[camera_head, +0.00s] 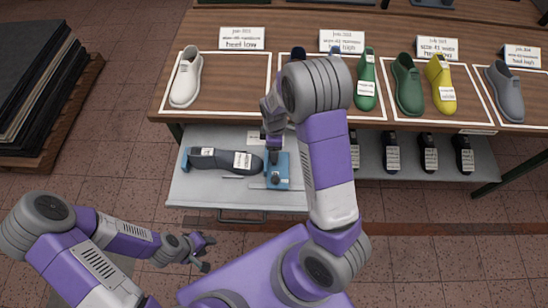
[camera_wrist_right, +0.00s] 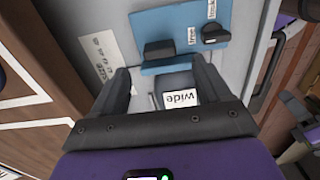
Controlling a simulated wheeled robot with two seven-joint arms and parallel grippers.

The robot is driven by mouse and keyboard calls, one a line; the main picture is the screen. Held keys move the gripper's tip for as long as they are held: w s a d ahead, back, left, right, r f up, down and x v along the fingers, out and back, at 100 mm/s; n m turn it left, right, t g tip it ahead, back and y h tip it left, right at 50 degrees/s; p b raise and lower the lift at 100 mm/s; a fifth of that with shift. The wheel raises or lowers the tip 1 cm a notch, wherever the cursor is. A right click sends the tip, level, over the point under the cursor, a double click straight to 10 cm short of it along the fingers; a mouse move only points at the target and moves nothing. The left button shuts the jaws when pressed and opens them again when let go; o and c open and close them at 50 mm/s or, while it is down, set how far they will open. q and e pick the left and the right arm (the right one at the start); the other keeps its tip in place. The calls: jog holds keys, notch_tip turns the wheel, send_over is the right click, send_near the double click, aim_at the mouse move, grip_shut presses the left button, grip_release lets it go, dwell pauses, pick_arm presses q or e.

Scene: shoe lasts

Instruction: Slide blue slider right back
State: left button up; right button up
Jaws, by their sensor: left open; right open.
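The blue slider (camera_head: 284,180) sits on the pale lower shelf, just right of a dark grey shoe last (camera_head: 215,160). In the head view the right arm partly covers the slider. My left gripper (camera_head: 207,252) is open and empty, low in front of the shelf.
The pale shelf (camera_head: 190,195) lies under a wooden table (camera_head: 225,115) with several shoe lasts and label cards. Several dark lasts stand on the shelf to the right. Dark stacked boards (camera_head: 30,75) stand at left.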

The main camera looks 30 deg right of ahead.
aim_at(276, 168)
pick_arm(q)
jog(key=shift+f+b, duration=0.5)
jog(key=shift+f, duration=0.1)
pick_arm(e)
notch_tip(276, 168, down, 7)
jog(key=shift+f, duration=0.1)
jog(key=shift+c, duration=0.2)
